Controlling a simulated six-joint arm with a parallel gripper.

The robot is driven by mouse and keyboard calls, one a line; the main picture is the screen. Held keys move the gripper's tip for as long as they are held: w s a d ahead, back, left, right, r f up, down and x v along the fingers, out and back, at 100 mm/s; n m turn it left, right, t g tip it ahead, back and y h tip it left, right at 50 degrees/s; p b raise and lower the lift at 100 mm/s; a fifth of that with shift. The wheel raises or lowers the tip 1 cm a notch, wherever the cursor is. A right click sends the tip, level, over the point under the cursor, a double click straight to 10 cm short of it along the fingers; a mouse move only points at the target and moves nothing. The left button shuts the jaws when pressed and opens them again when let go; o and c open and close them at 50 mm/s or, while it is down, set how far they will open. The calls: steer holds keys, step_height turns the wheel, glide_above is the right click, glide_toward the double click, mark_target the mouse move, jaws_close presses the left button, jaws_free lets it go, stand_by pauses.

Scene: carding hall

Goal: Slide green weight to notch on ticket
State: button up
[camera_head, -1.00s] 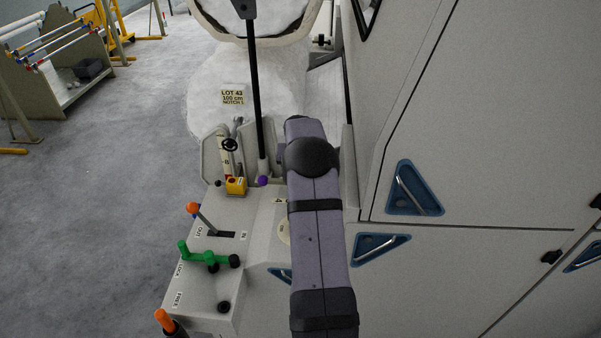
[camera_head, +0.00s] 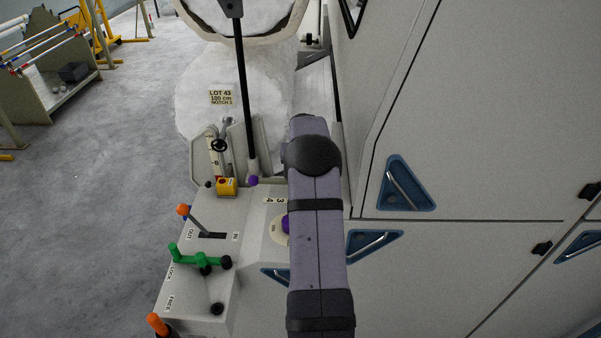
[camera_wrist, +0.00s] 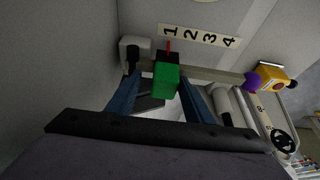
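The green weight (camera_wrist: 166,80) sits on a pale horizontal bar (camera_wrist: 215,75) in the wrist view. Its red pointer (camera_wrist: 168,47) stands just under the 1 of the number strip (camera_wrist: 200,36), which reads 1 to 4. My gripper (camera_wrist: 160,85) is open, with one blue finger on each side of the weight and a gap showing on both sides. In the head view my arm hides the weight and fingers. The ticket (camera_head: 221,97) there reads LOT 43, 100 cm and a NOTCH line whose number is too small to read surely.
A purple knob (camera_wrist: 251,82) and yellow box (camera_wrist: 270,77) stand at the bar's right, a grey block (camera_wrist: 135,52) at its left. In the head view a green lever (camera_head: 197,257) and orange-knobbed lever (camera_head: 184,211) are left of my arm. Machine panels fill the right.

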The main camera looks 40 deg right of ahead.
steer(key=shift+w+a, duration=0.1)
steer(key=shift+a, duration=0.05)
steer(key=b+v, duration=0.3)
steer(key=v, duration=0.4)
steer(key=shift+r, duration=0.2)
stand_by(0.5)
steer(key=s+a+f+n+g+y, duration=0.1)
steer(key=s+a+n, duration=0.1)
steer(key=a, duration=1)
steer(key=s+a+f+n+y, duration=0.1)
steer(key=s+a+n, duration=0.15)
steer(key=a, duration=0.95)
steer(key=s+a+f+n+g, duration=0.1)
steer(key=s+a+f+n, duration=0.1)
steer(key=s+a, duration=0.5)
steer(key=s+a+f+n+g+y, duration=0.1)
steer(key=s+a+f+n, duration=0.1)
steer(key=s+a, duration=0.6)
steer(key=s, duration=0.4)
steer(key=shift+f, duration=0.2)
